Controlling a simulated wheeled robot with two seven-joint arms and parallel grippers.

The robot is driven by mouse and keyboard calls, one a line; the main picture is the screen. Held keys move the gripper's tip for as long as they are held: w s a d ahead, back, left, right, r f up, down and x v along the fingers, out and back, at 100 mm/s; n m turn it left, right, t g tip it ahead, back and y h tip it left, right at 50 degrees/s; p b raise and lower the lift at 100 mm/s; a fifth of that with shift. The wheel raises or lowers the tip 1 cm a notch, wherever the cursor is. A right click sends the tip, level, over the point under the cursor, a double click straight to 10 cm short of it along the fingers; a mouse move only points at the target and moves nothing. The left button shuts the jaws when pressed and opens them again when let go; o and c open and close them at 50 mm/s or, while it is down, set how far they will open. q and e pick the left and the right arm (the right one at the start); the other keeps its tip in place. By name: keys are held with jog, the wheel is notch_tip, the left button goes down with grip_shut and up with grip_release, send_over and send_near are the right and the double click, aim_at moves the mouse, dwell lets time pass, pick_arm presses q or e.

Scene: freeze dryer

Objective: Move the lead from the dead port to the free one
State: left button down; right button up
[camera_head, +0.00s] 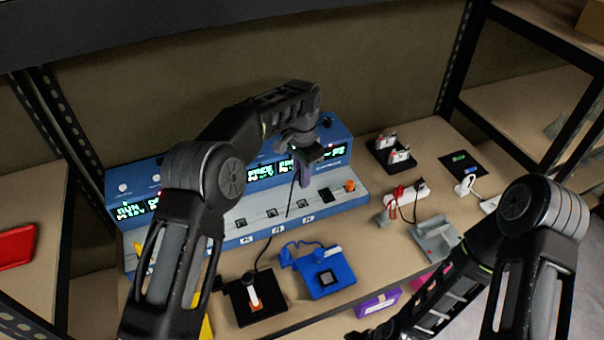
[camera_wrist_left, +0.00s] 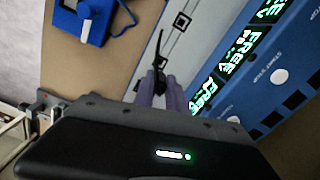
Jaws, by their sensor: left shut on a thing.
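The blue and grey freeze dryer bench unit (camera_head: 345,170) stands at the back with a row of ports on its grey ledge and lit displays above. One display at the left reads RUN, and several others read FREE. My left gripper (camera_head: 303,178) is over the ledge, with its purple fingers shut on a black lead (camera_head: 290,200). In the left wrist view the lead (camera_wrist_left: 158,45) hangs out from between the fingertips (camera_wrist_left: 160,85). A square port marker (camera_wrist_left: 181,20) shows beyond it. My right gripper (camera_head: 372,334) is low at the bottom edge, its jaws unclear.
A black box (camera_head: 243,310) with a cable and a blue box (camera_head: 340,286) sit in front of the unit. An orange plug (camera_head: 350,186) is at the ledge's right end. A grey tray (camera_head: 436,236), white power strip (camera_head: 418,190) and black rack (camera_head: 380,150) stand to the right.

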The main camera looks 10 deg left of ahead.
pick_arm(q)
jog(key=shift+f, duration=0.1)
jog(key=shift+f+b, duration=1.2)
jog(key=shift+f, duration=0.45)
jog(key=shift+f+b, duration=1.15)
jog(key=shift+f, duration=0.85)
jog(key=shift+r+p, duration=0.35)
jog(key=shift+r, duration=0.45)
jog(key=shift+f+b, duration=0.65)
jog(key=shift+f, duration=0.6)
jog(key=c, duration=1.3)
grip_release()
